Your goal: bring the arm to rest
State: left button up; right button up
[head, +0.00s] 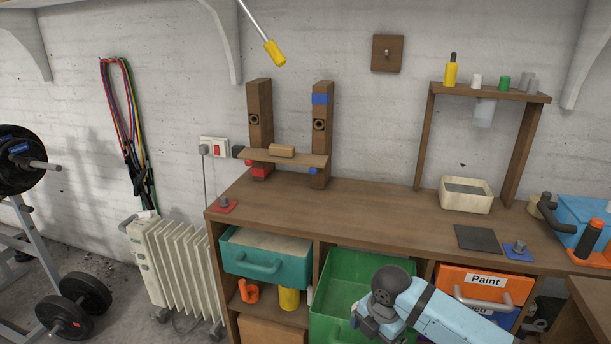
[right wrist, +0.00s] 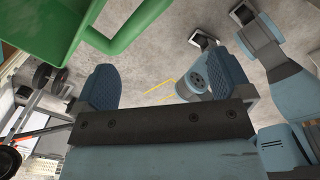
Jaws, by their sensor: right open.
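My right arm comes in from the lower right of the head view, pale blue with a dark grey wrist. My right gripper (head: 368,326) is low in front of the green bin (head: 335,262) and partly cut off by the bottom edge. In the right wrist view the right gripper (right wrist: 160,82) has its two blue-padded fingers wide apart with nothing between them. The green bin (right wrist: 60,35) shows at upper left there, beyond the fingers. My left gripper is not in view.
A wooden workbench (head: 385,205) carries a wooden stand (head: 259,115), a beige box (head: 466,194) and a small shelf frame (head: 490,92). Below are a teal drawer (head: 266,257) and an orange "Paint" drawer (head: 483,283). A white radiator (head: 175,265) stands left. The bench's middle top is clear.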

jog(key=s+a+f+m+t+y, duration=0.45)
jog(key=s+a+f+m, duration=0.25)
jog(key=s+f+m, duration=0.3)
jog(key=s+d+m+t+h, duration=0.2)
jog(key=s+d+m+t, duration=0.4)
jog(key=s+d+m, duration=0.65)
pick_arm(q)
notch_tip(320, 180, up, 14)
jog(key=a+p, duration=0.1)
jog(key=p, duration=1.7)
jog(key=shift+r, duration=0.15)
pick_arm(e)
notch_tip(320, 180, up, 15)
jog(key=a, duration=0.1)
jog(key=shift+s+f, duration=0.2)
jog(key=shift+s, duration=0.05)
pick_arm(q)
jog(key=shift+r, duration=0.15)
pick_arm(e)
jog(key=shift+m, duration=0.25)
